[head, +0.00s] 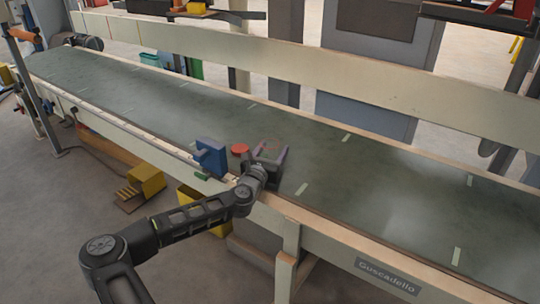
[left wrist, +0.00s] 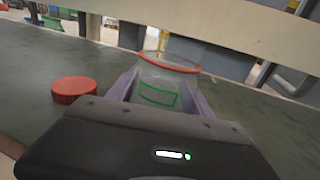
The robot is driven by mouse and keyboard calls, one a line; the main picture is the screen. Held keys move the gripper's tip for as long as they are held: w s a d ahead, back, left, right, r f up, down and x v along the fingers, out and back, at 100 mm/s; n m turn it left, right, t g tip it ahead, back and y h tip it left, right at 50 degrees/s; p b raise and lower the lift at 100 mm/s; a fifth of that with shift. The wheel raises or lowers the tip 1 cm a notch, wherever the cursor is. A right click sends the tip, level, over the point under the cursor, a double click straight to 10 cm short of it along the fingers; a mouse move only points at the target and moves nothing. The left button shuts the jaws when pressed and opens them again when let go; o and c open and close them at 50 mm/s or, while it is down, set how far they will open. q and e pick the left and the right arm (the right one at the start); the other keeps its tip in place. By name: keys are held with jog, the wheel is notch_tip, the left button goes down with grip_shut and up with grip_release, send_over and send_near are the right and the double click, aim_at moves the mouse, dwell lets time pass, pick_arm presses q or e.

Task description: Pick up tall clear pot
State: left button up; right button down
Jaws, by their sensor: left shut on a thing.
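The tall clear pot (left wrist: 165,77) is see-through, with a red rim at its top and a green outlined rectangle on its side. It stands between the purple fingers of my left gripper (left wrist: 158,90), which is shut on it. In the head view my left gripper (head: 269,154) is over the near half of the green conveyor belt (head: 350,190), and the pot shows only faintly between the fingers. Its base is hidden, so I cannot tell whether it touches the belt. My right gripper is not in view.
A red round lid-like disc (head: 240,149) lies on the belt just left of the gripper; it also shows in the left wrist view (left wrist: 75,90). A blue block-like thing (head: 211,157) and a small green piece (head: 202,175) sit at the near edge. The belt to the right is clear.

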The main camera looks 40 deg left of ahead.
pick_arm(q)
notch_tip(320, 180, up, 10)
jog(key=p, duration=0.4)
jog(key=shift+r, duration=0.1)
dwell(0.5)
